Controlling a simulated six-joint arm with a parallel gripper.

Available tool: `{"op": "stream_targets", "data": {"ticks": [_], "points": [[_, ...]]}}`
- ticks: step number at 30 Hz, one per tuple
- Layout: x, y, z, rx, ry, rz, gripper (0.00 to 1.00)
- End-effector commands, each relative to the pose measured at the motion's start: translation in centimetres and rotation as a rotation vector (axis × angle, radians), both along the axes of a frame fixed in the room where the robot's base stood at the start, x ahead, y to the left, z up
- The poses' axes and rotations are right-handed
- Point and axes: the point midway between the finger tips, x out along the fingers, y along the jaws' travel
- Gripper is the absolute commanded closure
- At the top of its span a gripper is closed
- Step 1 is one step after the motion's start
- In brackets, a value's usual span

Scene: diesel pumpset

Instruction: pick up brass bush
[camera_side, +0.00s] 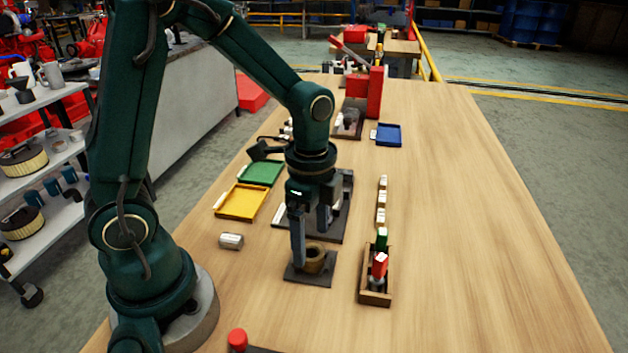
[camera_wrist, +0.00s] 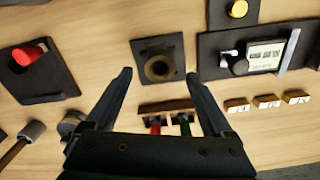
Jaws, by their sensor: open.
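The brass bush (camera_side: 314,259) stands upright on a small dark square plate (camera_side: 296,274) on the wooden table. In the wrist view the bush (camera_wrist: 159,68) shows as a dull brass ring with a dark bore, on its plate (camera_wrist: 171,43). My gripper (camera_side: 312,240) is right over the bush in the side view, one finger partly in front of it. In the wrist view my gripper (camera_wrist: 160,73) is open, with the bush between the fingertips and a gap on each side. I cannot tell how far the fingertips are above the plate.
A wooden box (camera_side: 375,298) with red and green items stands just right of the plate. A metal cylinder (camera_side: 231,241) lies to the left. Yellow (camera_side: 242,202) and green (camera_side: 261,173) trays lie behind. A dark fixture plate (camera_side: 330,234) sits close behind the bush. The table's right side is clear.

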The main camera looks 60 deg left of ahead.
Motion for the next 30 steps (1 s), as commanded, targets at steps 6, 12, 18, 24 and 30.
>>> {"op": "stream_targets", "data": {"ticks": [6,12,18,24,30], "points": [[-0.1,0.0,-2.5,0.0,0.004,0.001,0.14],[0.0,0.0,-3.1,0.0,0.0,0.001,0.14],[0.0,0.0,-3.1,0.001,-0.001,0.001,0.21],[0.0,0.0,-3.1,0.0,-0.001,0.001,0.98],[0.0,0.0,-3.0,0.0,-0.002,0.001,1.0]]}}
